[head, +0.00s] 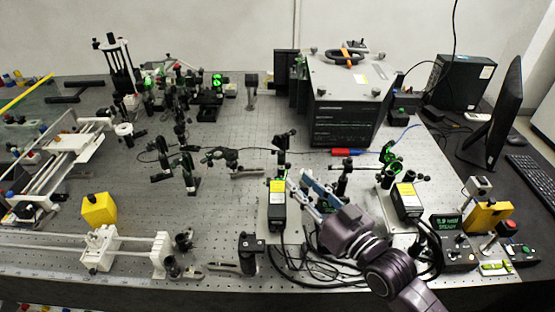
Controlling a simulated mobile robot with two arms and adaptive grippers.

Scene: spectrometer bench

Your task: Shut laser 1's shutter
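Two black laser boxes with yellow labels stand on the optical bench: a left one (278,212) and a right one (406,202). I cannot read which is laser 1, and no shutter is clear at this size. My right gripper (301,181) reaches in from the lower right, between the two boxes. Its fingers are just right of the left box's far end, near a dark post. Touching or apart cannot be told. A blue and pale piece lies along the fingers, so their opening is unclear. My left gripper is out of view.
Dark optic mounts (185,170) crowd the left and middle. A black controller (455,240) with a green display stands at right, beside a yellow box (489,216). Loose cables (310,272) lie near the front. A large grey instrument (345,95) and a monitor (493,112) stand behind.

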